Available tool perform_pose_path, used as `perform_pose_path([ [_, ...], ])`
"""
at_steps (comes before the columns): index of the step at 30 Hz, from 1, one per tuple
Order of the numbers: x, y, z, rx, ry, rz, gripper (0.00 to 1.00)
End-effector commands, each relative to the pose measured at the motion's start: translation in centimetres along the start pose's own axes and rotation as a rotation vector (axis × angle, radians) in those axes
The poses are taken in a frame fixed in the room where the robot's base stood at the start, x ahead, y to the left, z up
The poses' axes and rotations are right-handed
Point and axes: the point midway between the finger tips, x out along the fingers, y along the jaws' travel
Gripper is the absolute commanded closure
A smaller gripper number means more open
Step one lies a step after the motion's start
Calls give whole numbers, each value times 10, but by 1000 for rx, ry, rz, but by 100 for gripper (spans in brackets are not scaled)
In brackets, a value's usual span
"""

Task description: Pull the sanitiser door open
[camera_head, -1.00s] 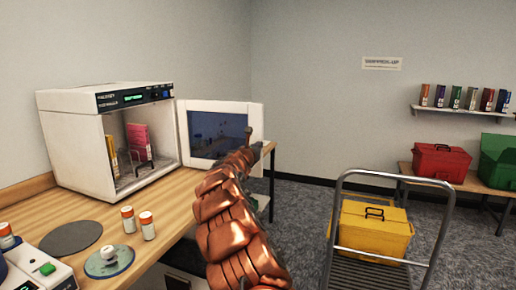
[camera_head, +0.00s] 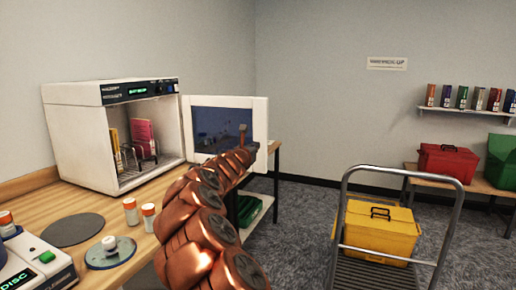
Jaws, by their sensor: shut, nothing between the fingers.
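The white sanitiser (camera_head: 85,125) stands on the wooden bench at the left, its front open. Its white-framed door (camera_head: 262,108) with a dark window is swung wide out to the right. A yellow book (camera_head: 115,148) and a pink book (camera_head: 141,135) stand in a wire rack (camera_head: 149,152) inside. My copper arm rises from the bottom, and my gripper (camera_head: 243,130) is at its far end, in front of the door's right part. It is shut and empty. I cannot tell whether it touches the door; the arm hides the door's lower edge.
The bench (camera_head: 70,205) holds a dark round mat (camera_head: 72,229), two orange-capped bottles (camera_head: 131,212), a round dish (camera_head: 110,252) and a device with a green button (camera_head: 46,257). A cart (camera_head: 352,172) with a yellow box (camera_head: 378,232) stands right. Grey floor lies between.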

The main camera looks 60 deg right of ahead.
Motion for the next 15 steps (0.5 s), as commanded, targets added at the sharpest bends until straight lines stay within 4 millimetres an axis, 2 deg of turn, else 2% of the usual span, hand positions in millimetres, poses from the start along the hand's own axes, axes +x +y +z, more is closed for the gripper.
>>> perform_pose_path([
  [15,-50,-1,-1,-1,1,-3,100],
])
